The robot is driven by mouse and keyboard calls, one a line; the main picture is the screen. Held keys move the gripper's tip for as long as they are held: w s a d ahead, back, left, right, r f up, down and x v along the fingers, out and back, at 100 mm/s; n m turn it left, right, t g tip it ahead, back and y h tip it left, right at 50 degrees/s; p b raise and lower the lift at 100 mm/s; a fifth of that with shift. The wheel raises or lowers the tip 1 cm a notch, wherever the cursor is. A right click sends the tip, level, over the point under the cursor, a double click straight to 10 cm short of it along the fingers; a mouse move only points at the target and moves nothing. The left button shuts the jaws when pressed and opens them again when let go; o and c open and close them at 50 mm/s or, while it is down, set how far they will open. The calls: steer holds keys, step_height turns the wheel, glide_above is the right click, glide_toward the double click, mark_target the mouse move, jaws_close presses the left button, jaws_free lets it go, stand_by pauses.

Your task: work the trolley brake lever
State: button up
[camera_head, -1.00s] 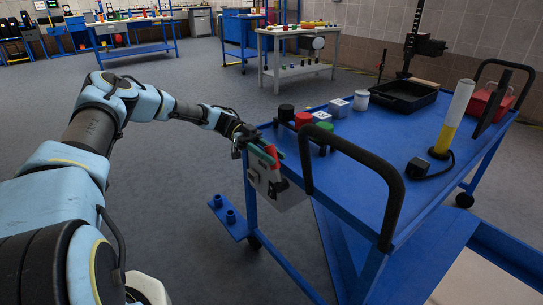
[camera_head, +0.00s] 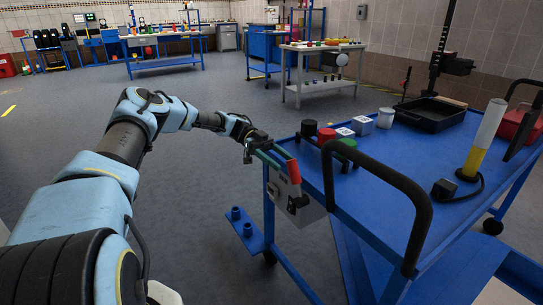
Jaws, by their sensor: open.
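The blue trolley (camera_head: 385,172) stands at the right, with a pale grey plate (camera_head: 312,211) on its near-left end. A red lever handle (camera_head: 293,172) sticks up at an angle in front of the plate; it looks like the brake lever. A green strip (camera_head: 268,158) runs beside it along the trolley edge. My gripper (camera_head: 249,156) is open and appears empty, just left of the trolley corner. It is left of the red handle and seems apart from it. The fingers are dark and small, so their exact gap is hard to see.
A black push handle (camera_head: 408,190) arches up at the trolley's near end. Black, red and green round pieces (camera_head: 326,136) and white cubes (camera_head: 362,125) stand on its top. A blue bracket with pegs (camera_head: 243,229) juts out low at the left.

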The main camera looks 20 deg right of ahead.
steer(key=shift+b+v, duration=0.35)
steer(key=shift+v, duration=2.6)
steer(key=s+a+r+n+t+y, duration=0.1)
steer(key=s+a+n+t+y, duration=0.1)
steer(key=s+a+n+t, duration=0.6)
steer(key=s+a+r+n+t+y, duration=0.2)
steer(key=s+a+n+t, duration=0.1)
steer(key=a+n, duration=0.95)
steer(key=s+a+r+n+t+y, duration=0.1)
steer(key=s+a+n+t, duration=0.45)
steer(key=a+n, duration=0.5)
step_height(320, 180, up, 21)
steer(key=w+m+p, duration=0.1)
steer(key=p, duration=2)
steer(key=shift+a+r, duration=0.25)
steer(key=shift+a, duration=0.1)
